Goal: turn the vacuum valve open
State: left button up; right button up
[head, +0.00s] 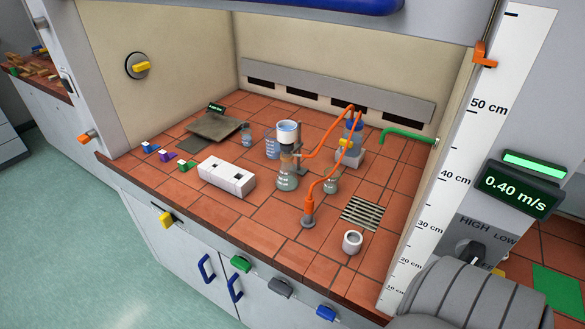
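No valve carries a readable vacuum label, so I cannot tell for certain which one is the vacuum valve. On the front panel are a yellow-handled valve (167,219), a green valve (240,264), a grey valve (281,287) and a blue valve (326,313). A round knob with a yellow grip (138,66) is on the hood's left inner wall. Inside, orange hose (331,176) links the filter flask (287,178), a blue-topped bottle (353,132) with a yellow handle by it, and a grey floor fitting (308,222). Neither gripper shows; a grey arm part of mine is at the bottom right.
A white block rack (227,177) stands at the front left, near small coloured cubes. A white cup (352,242) and a drain grille (362,213) are at the right. The raised sash (270,3) crosses the top. An airflow display (520,187) reads 0.40 m/s.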

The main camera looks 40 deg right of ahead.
aim_at(280, 286)
jog(key=k, duration=0.8)
jog(key=z, duration=1.2)
jog(key=i, duration=0.5)
